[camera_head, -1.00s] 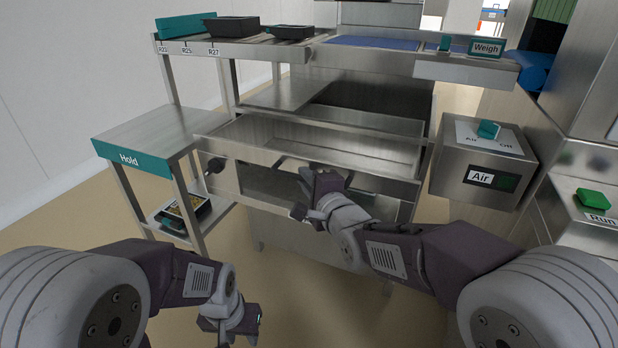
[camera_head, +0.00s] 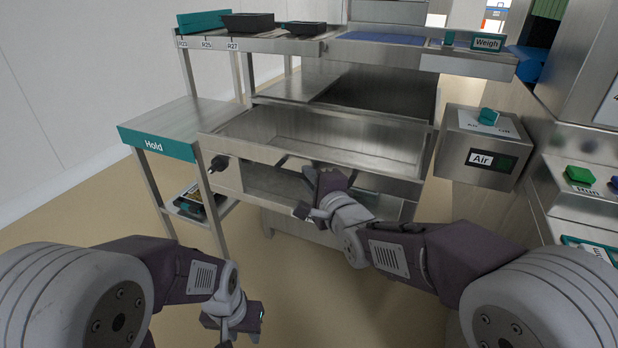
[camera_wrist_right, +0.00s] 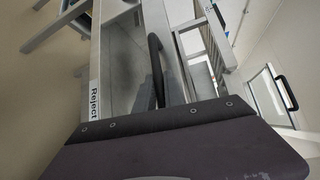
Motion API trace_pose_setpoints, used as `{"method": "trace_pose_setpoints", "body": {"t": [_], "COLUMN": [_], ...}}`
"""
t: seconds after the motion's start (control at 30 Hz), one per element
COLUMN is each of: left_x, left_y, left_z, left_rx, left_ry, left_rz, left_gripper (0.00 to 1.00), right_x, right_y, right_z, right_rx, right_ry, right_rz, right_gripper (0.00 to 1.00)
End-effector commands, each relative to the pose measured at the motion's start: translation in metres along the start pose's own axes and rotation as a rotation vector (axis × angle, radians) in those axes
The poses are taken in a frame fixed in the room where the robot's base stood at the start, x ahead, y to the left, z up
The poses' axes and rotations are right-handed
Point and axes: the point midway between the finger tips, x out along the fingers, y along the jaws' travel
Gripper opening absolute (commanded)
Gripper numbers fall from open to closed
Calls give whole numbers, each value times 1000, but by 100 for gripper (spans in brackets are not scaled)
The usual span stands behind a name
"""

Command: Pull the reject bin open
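The reject bin (camera_head: 405,165) is a steel drawer below the sealer. It stands pulled out, and its empty-looking inside shows from above. The right wrist view shows its "Reject" label (camera_wrist_right: 94,98) and black bar handle (camera_wrist_right: 156,68). My right gripper (camera_head: 324,180) is at the middle of the bin's front; its fingers appear closed around the handle, though the wrist hides much of the grip. My left gripper (camera_head: 248,316) hangs low at the front, away from the bin; its fingers are too unclear to judge.
The Hold table (camera_head: 165,125) stands left of the bin, with a tray (camera_head: 195,203) on its lower shelf. The Air box (camera_head: 485,150) is close on the right. Floor is clear in front.

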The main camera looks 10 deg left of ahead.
Motion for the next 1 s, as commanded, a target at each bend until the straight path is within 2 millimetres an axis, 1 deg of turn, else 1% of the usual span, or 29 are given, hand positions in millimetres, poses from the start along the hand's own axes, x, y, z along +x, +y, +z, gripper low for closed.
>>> {"method": "trace_pose_setpoints", "body": {"t": [0.03, 0.1, 0.37, 0.47, 0.57, 0.8, 0.9, 1.0], "left_x": [0, 0, 0, -3, -10, -28, -33, -34], "left_y": [0, 0, 0, 0, 0, 1, 1, 1], "left_z": [0, 0, 0, 0, -1, -3, -3, -4], "left_rx": [0, 0, 0, 0, 0, 0, 0, 0], "left_ry": [0, 0, 0, 0, 0, 0, 0, 0], "left_rz": [0, 0, 0, 0, 0, 0, 0, 0], "left_gripper": [36, 36, 36, 36, 36, 36, 36, 36], "right_x": [0, 0, 0, -4, -17, -65, -80, -89], "right_y": [1, 1, 0, -1, -3, -4, -3, -1], "right_z": [0, 0, 0, 0, 0, 0, 0, 0], "right_rx": [1, 1, 0, 0, 0, 0, 0, 0], "right_ry": [1, 1, 0, 0, 0, 1, 1, 1], "right_rz": [3, 2, 1, 0, 1, 1, 1, 1], "right_gripper": [18, 34, 34, 34, 34, 34, 34, 34]}}
